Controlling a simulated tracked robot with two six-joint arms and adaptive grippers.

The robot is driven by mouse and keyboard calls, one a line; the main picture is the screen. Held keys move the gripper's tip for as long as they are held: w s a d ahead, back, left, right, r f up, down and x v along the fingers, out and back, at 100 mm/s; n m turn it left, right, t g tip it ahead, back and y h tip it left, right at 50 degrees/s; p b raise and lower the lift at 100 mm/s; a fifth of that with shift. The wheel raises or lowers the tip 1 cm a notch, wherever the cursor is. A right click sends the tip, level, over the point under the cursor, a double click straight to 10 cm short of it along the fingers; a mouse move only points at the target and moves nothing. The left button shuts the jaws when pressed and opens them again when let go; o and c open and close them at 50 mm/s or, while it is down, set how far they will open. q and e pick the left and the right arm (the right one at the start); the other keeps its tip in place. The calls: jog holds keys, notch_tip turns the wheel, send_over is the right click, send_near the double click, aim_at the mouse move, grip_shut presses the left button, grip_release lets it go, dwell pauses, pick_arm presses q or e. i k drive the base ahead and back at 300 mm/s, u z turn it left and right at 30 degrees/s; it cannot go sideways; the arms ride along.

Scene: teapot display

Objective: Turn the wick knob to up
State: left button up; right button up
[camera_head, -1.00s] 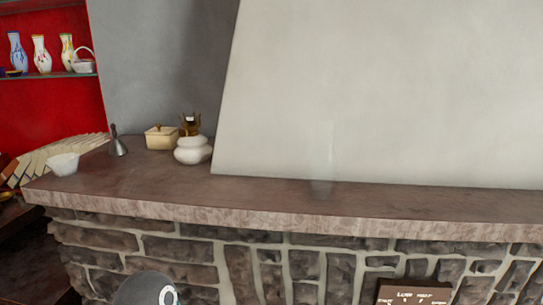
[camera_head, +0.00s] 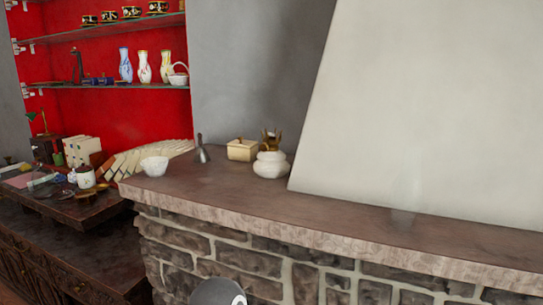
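On the left part of the stone mantel (camera_head: 330,222) stands a white rounded, jar-like vessel (camera_head: 271,165) with a brass fitting (camera_head: 270,141) at its top. It may be the lamp. The view is too small to make out a wick knob or its setting. A faint, clear upright shape (camera_head: 405,197), perhaps a glass chimney, shows further right on the mantel. Neither of my grippers is in view.
A cream lidded box (camera_head: 241,150), a grey bell-like object (camera_head: 203,152) and a white bowl (camera_head: 154,166) stand left of the vessel. The pale chimney breast (camera_head: 430,110) rises behind. Shelves with vases (camera_head: 144,66) and a cluttered dark table (camera_head: 85,208) are at left.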

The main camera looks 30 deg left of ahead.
aim_at(264, 147)
jog(key=z, duration=1.7)
jog(key=i, duration=0.1)
jog(key=u, duration=3.15)
jog(key=k, duration=1)
jog(key=u, duration=0.15)
jog(key=i, duration=0.85)
jog(key=z, duration=0.1)
